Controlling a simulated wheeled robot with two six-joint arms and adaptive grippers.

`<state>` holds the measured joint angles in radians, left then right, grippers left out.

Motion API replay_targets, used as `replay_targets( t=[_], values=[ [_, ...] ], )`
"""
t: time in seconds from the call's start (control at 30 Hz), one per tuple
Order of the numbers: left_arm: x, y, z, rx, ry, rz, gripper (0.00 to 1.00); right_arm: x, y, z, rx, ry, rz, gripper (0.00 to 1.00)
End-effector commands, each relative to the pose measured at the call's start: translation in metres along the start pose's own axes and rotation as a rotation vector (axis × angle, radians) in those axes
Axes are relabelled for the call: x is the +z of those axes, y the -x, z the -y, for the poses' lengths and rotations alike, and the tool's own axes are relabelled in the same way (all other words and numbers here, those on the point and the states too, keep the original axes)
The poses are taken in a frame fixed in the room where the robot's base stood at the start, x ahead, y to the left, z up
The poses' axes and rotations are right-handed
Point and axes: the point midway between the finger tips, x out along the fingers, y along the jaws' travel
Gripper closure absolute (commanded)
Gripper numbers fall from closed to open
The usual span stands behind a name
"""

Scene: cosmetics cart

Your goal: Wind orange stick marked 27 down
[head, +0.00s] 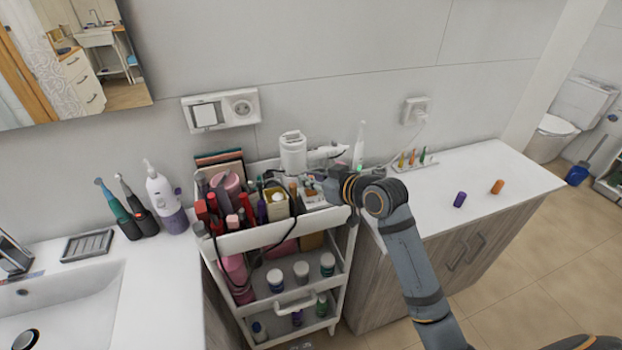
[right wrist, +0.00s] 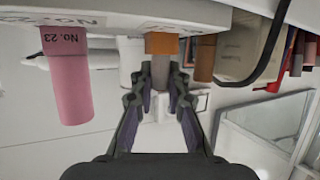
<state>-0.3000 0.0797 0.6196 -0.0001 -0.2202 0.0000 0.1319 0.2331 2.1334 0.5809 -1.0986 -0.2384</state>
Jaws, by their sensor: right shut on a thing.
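In the right wrist view, which looks upside down, an orange stick (right wrist: 161,43) has an orange part at the top edge and a grey section (right wrist: 160,72) below it. My right gripper (right wrist: 160,88) is shut on the grey section, one finger on each side. No number 27 is readable on it. In the head view my right gripper (head: 318,186) reaches over the cart's top tray from the right, and the arm hides part of that corner. My left gripper is not in view.
A pink stick marked No. 23 (right wrist: 66,82) and a brown stick (right wrist: 204,58) flank the gripper. The white cart (head: 255,238) is crowded. A purple cap (head: 460,199) and an orange cap (head: 497,187) lie on the otherwise mostly clear right counter (head: 480,160).

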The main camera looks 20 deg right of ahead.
Motion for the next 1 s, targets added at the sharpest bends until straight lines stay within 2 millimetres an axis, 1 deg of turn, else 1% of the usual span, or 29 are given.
replay_targets(
  t=[0.13, 0.23, 0.37, 0.5, 0.77, 0.8, 0.83, 0.87, 1.0],
  values=[
    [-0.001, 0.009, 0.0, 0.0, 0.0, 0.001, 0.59, -0.003, 0.0, 0.002, 0.035, -0.02, -0.001, 1.0],
    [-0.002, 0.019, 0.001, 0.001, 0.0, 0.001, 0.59, -0.004, 0.001, 0.002, 0.095, -0.049, -0.001, 1.0],
    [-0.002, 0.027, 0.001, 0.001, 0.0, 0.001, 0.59, -0.003, 0.0, 0.001, 0.162, -0.075, -0.001, 1.0],
    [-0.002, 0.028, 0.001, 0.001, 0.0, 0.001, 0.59, 0.0, 0.0, 0.0, 0.196, -0.083, 0.001, 1.0],
    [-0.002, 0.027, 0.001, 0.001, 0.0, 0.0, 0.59, 0.0, 0.0, 0.0, 0.199, -0.082, 0.001, 1.0],
    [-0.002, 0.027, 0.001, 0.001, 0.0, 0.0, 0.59, 0.0, 0.0, 0.0, 0.199, -0.082, 0.001, 0.82],
    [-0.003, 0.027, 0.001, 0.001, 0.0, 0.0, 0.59, 0.0, 0.0, 0.0, 0.198, -0.082, 0.001, 0.78],
    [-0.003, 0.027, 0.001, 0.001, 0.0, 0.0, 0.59, 0.0, 0.0, 0.0, 0.198, -0.082, 0.001, 0.74],
    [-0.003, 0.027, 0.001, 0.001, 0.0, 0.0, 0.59, 0.0, 0.0, 0.0, 0.198, -0.082, 0.001, 0.74]
  ],
)
